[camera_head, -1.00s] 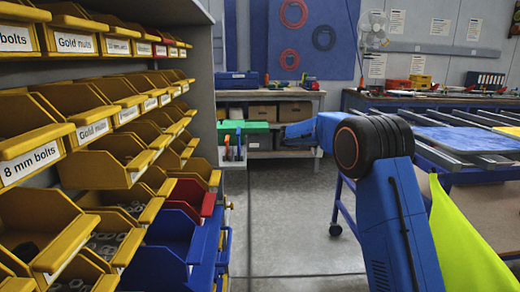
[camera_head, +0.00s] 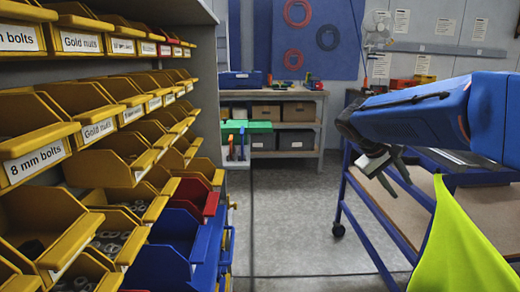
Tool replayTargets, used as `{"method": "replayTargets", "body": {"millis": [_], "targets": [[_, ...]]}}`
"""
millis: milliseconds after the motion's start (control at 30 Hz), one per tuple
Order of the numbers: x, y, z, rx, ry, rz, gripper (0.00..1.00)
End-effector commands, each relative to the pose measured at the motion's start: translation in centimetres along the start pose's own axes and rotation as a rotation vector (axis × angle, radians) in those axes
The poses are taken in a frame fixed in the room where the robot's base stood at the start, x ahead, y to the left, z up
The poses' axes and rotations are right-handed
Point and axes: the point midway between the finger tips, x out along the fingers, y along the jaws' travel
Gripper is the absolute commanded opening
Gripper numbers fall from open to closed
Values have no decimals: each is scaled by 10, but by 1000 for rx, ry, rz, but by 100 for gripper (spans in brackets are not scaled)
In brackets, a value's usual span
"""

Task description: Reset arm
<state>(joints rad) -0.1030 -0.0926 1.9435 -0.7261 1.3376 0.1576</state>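My blue arm reaches in from the right edge, roughly level, with its dark wrist toward the picture's middle. My gripper (camera_head: 380,172), small and grey, hangs below the wrist in front of the workbench on the right. No object shows in it.
A shelf of yellow bins (camera_head: 110,165) with some red and blue ones fills the left. A bright yellow-green panel (camera_head: 460,250) stands close at the lower right. A blue-framed workbench (camera_head: 385,225) stands at right. Grey floor (camera_head: 295,210) is clear between.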

Motion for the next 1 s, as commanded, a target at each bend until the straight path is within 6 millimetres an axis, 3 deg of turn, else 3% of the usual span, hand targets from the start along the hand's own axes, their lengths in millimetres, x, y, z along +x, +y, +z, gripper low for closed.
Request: {"method": "replayTargets", "body": {"millis": [100,500,800,1000], "targets": [[-1,-15,38,19,30,-79,36],[-2,-84,144,101,150,-342,36],[-1,-144,210,186,255,-521,36],[1,-179,241,241,319,-614,36]]}}
